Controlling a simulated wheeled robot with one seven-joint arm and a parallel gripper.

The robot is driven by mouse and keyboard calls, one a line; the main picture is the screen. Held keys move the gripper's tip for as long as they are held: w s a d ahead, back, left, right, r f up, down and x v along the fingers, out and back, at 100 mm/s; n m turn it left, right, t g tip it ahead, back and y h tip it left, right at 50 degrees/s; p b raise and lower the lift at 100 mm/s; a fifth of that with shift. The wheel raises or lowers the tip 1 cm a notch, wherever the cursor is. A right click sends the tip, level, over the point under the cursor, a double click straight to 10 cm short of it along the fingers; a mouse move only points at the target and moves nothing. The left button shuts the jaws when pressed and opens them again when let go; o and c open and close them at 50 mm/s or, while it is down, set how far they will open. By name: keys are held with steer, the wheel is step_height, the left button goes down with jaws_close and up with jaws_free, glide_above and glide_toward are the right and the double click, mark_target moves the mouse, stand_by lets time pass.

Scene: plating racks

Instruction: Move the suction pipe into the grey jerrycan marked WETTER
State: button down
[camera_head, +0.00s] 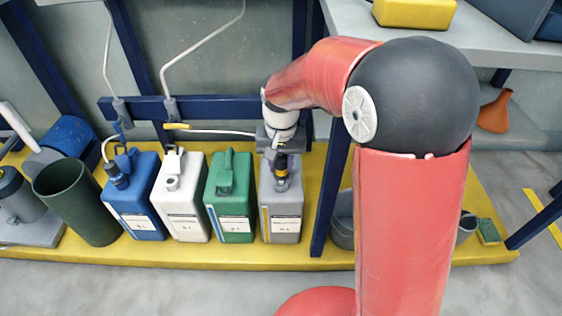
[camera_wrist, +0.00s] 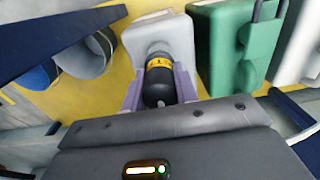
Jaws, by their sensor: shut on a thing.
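The grey jerrycan (camera_head: 287,222) is the rightmost of the row on the yellow shelf; its label is too small to read. It also shows in the wrist view (camera_wrist: 174,42). My gripper (camera_head: 280,152) is above its top, with the fingers pointing down. In the wrist view my gripper (camera_wrist: 159,92) is shut around the black head of the suction pipe (camera_wrist: 159,86), which has a yellow band. The pipe (camera_head: 281,165) is roughly upright, with its lower part at the can's neck. I cannot tell how deep it sits there.
Left of it stand a green jerrycan (camera_head: 232,205), a white one (camera_head: 182,205) and a blue one (camera_head: 134,205) with a pipe in it. A dark green bin (camera_head: 75,200) is further left. A blue post (camera_head: 331,200) is close on the right.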

steer(key=shift+f+b, duration=0.6)
steer(key=shift+f, duration=0.6)
stand_by(0.3)
steer(key=c, duration=1)
jaws_free()
step_height(320, 180, up, 8)
steer(key=shift+f+p, duration=0.1)
steer(key=shift+p, duration=0.9)
